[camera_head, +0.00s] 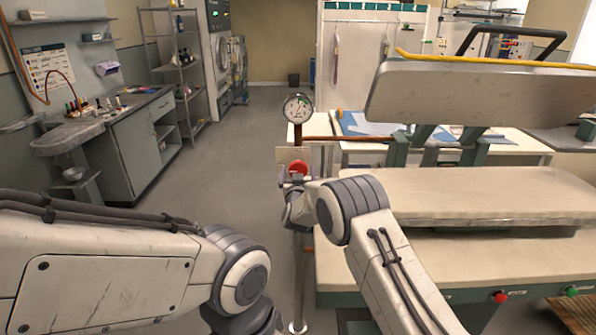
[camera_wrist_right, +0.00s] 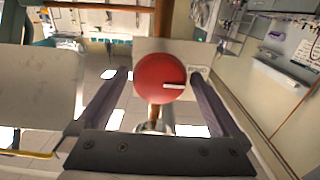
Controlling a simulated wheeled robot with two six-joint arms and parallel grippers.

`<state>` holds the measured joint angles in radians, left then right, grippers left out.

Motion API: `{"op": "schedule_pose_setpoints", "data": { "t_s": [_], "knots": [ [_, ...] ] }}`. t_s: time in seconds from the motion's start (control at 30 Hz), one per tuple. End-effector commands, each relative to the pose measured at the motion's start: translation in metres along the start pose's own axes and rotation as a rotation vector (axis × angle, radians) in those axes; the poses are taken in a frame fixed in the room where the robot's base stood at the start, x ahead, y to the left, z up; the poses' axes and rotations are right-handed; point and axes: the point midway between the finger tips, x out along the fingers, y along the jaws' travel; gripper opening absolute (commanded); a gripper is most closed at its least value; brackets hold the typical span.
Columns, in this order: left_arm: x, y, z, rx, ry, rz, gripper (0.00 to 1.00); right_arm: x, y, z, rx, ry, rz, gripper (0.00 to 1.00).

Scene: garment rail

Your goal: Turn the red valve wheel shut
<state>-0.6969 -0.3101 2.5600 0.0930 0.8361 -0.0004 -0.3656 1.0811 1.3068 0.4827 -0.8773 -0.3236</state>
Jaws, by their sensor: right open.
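The red valve wheel (camera_head: 298,168) is on a vertical pipe in the middle of the head view, below a round dial gauge (camera_head: 298,107). My right gripper (camera_head: 296,181) is right at it, and its fingers partly cover the wheel's surroundings. In the right wrist view the round red wheel (camera_wrist_right: 160,78) is between the two spread dark fingers of the right gripper (camera_wrist_right: 158,84), with a gap on each side. A white mark on the wheel's face points right in that view. My left arm shows at the lower left, but its gripper is out of view.
A pale plate (camera_head: 318,158) sits behind the wheel. The press (camera_head: 470,195) with its raised upper plate (camera_head: 480,95) stands close on the right. A grey workbench (camera_head: 130,140) is at the left. The floor (camera_head: 240,140) between is clear.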

Motion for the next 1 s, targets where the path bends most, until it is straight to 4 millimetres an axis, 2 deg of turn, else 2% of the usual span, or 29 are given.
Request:
{"op": "schedule_pose_setpoints", "data": {
  "t_s": [0.27, 0.3, 0.47, 0.77, 1.0],
  "knots": [
    [0.000, 0.000, 0.000, 0.000, 0.000, 0.000, 1.00, 0.001, 0.001, 0.000, 0.000, 0.000, 0.001, 1.00],
    [0.000, 0.000, 0.000, 0.000, 0.000, 0.000, 1.00, 0.001, 0.001, 0.000, 0.000, 0.000, 0.001, 0.85],
    [0.000, 0.000, 0.000, 0.000, 0.000, 0.000, 1.00, 0.001, 0.001, 0.000, 0.000, 0.000, 0.001, 0.23],
    [0.009, -0.001, 0.001, 0.000, 0.000, 0.000, 1.00, 0.001, 0.001, 0.003, 0.033, 0.000, 0.001, 0.22],
    [0.036, -0.003, 0.002, 0.000, 0.000, 0.000, 1.00, 0.001, 0.001, 0.005, 0.162, 0.003, 0.000, 0.22]
  ]
}}
